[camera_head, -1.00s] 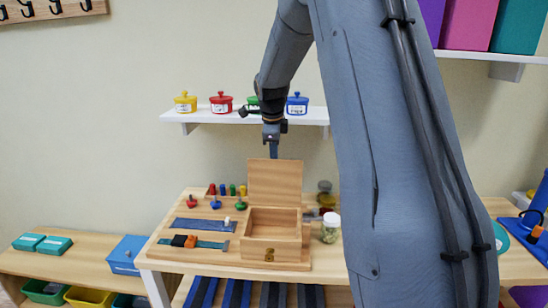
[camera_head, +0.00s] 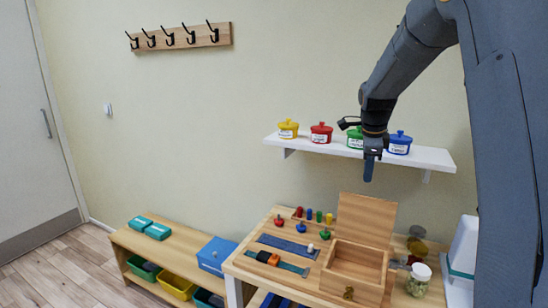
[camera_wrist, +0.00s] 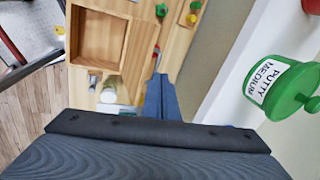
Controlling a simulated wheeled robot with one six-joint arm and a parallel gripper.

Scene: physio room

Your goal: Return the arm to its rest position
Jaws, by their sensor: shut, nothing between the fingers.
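My gripper (camera_head: 368,172) is shut and empty. In the head view it points down in front of the wall shelf (camera_head: 436,158), above the open lid of a wooden box (camera_head: 356,268). In the wrist view my gripper (camera_wrist: 161,92) shows its closed fingers over the tabletop, with the open box (camera_wrist: 98,38) at upper left. A green pot (camera_wrist: 282,92) labelled "PUTTY MEDIUM" stands at the right of the wrist view, apart from the fingers. In the head view my forearm and gripper partly cover this green pot (camera_head: 355,142).
Yellow (camera_head: 288,130), red (camera_head: 321,133) and blue (camera_head: 399,144) pots share the shelf. The table (camera_head: 245,266) holds small coloured knobs and a lidded jar (camera_head: 419,280). A low bench (camera_head: 150,245) with bins stands left. Open wall lies left of the shelf.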

